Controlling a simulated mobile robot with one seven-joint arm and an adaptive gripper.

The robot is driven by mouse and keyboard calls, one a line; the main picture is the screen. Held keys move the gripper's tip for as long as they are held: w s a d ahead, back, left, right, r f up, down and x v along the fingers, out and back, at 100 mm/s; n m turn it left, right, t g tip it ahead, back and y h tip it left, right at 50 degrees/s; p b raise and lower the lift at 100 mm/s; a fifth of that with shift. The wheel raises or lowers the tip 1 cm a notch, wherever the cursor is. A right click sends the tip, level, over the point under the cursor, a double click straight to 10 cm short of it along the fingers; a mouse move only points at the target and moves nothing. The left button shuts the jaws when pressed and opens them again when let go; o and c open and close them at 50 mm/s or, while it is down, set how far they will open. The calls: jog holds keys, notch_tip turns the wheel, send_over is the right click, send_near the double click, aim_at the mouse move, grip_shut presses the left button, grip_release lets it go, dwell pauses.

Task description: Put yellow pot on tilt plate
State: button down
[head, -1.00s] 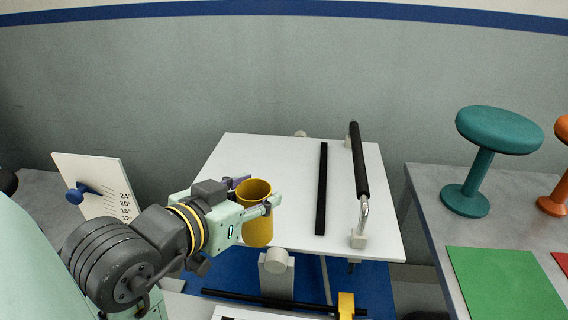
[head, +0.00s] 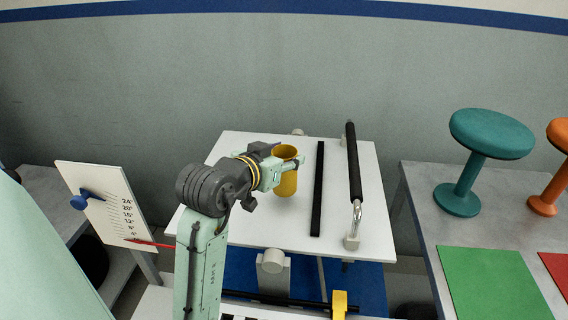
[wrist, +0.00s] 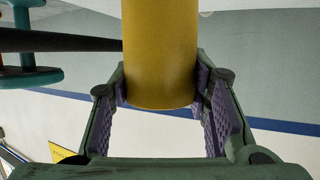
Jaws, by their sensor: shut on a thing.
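The yellow pot (head: 287,184) is an upright cylinder, open at the top, in the head view. My gripper (head: 283,168) is shut on it, one finger on each side. The wrist view shows the yellow pot (wrist: 160,55) between the purple finger pads of my gripper (wrist: 160,88). The white tilt plate (head: 262,226) lies behind and below the pot, with a black strip (head: 318,190) across it. The pot is over the left part of the plate; I cannot tell whether its base touches it.
A black-sleeved bar (head: 353,165) stands along the plate's right side. An angle scale board (head: 108,205) with a blue knob is at left. At right, a grey table (head: 420,185) holds a teal stool (head: 480,150), an orange stool and a green sheet (head: 500,285).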

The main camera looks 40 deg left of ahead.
jog(key=shift+f+p, duration=0.4)
jog(key=shift+f, duration=1.2)
jog(key=shift+f, duration=0.15)
jog(key=c, duration=0.9)
grip_release()
jog(key=shift+s+r, duration=0.1)
jog(key=shift+r, duration=0.15)
jog(key=shift+b+v, duration=1.85)
jog(key=shift+v, duration=4.05)
